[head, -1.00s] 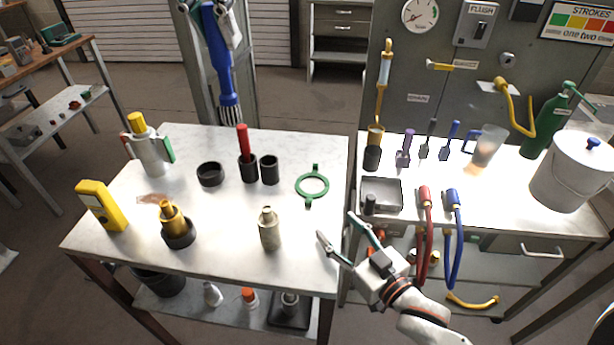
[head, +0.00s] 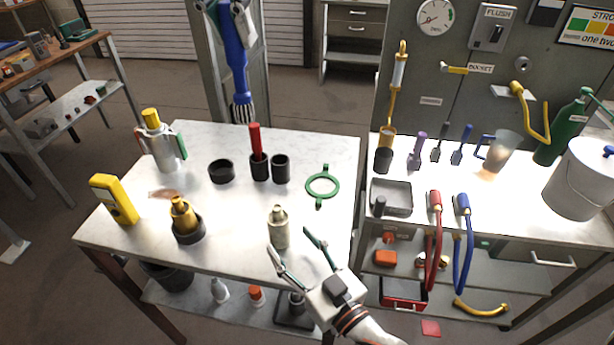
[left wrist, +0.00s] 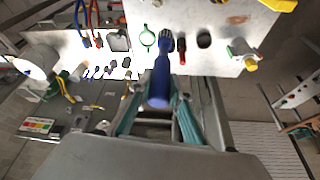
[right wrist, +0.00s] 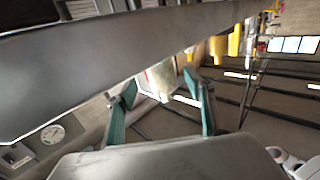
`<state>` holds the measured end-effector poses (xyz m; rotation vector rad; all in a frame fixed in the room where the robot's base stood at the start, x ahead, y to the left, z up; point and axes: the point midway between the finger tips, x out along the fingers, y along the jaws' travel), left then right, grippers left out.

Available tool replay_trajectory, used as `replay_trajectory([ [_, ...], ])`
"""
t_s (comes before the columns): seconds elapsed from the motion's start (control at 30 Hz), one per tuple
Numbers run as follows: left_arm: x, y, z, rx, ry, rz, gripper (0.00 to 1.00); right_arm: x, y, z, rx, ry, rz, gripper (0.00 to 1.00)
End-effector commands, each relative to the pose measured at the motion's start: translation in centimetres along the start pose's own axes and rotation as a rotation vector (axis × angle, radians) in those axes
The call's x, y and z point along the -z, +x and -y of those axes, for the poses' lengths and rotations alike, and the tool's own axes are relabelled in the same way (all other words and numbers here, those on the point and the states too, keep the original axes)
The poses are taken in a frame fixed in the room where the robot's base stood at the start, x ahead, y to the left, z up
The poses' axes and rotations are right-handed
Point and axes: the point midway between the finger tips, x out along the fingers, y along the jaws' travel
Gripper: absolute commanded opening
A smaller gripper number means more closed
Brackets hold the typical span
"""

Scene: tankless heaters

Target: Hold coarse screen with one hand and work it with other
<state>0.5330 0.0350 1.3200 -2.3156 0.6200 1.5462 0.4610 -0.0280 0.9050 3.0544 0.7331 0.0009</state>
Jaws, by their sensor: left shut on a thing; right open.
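My left gripper (left wrist: 160,98) is shut on a blue-handled brush (head: 236,50), held upright with its bristles down beyond the table's far edge. A pale tan metal cylinder with a narrow neck (head: 278,231), possibly the coarse screen, stands upright near the front edge of the white-topped table. My right gripper (head: 289,240) is open and empty. Its fingers are at the front edge, near the cylinder. In the right wrist view a pale cylinder (right wrist: 161,78) shows between the fingers, apart from them as far as I can tell.
A brass fitting in a black cup (head: 182,216), yellow meter (head: 115,199), red-handled item in a black cup (head: 256,148) and green ring (head: 322,186) stand around the table. A grey tray (head: 390,196) and hoses (head: 464,235) are on the right bench.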

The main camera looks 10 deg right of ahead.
Motion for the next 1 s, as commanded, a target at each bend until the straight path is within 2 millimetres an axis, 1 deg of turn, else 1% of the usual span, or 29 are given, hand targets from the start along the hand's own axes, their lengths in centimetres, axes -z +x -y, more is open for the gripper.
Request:
replay_trajectory([
  [0.03,0.0,0.0,0.0,0.0,0.0,0.0,0.0,0.1,0.9,0.0,0.0,0.0,-0.002,0.53],
  [0.1,0.0,0.0,0.0,0.0,0.0,0.0,0.0,0.1,2.0,0.0,0.001,0.001,-0.002,0.53],
  [0.3,0.0,0.0,0.0,0.0,0.0,0.0,0.0,0.0,4.0,0.0,0.0,0.0,0.0,0.53],
  [0.43,0.0,0.0,0.0,0.0,0.0,0.0,0.0,0.0,4.5,0.0,0.0,0.001,0.001,0.53],
  [0.7,0.0,0.0,0.0,0.0,0.0,0.0,0.0,0.0,4.6,0.0,0.0,0.001,0.001,0.53],
  [0.73,0.0,0.0,0.0,0.0,0.0,0.0,0.0,0.0,4.6,0.0,0.0,0.001,0.001,0.48],
  [0.77,0.0,0.0,0.0,0.0,0.0,0.0,0.0,0.0,4.6,0.0,0.0,0.001,0.001,0.4],
  [0.8,0.0,0.0,0.0,0.0,0.0,0.0,0.0,0.0,4.6,0.0,0.0,0.001,0.001,0.3],
  [0.87,0.0,0.0,0.0,0.0,0.0,0.0,0.0,0.0,4.6,0.0,0.0,0.001,0.001,0.14],
  [0.9,0.0,0.0,0.0,0.0,0.0,0.0,0.0,0.0,4.6,0.0,0.0,0.001,0.001,0.09],
  [1.0,0.0,0.0,0.0,0.0,0.0,0.0,0.0,0.0,4.6,0.0,0.0,0.001,0.001,0.09],
])
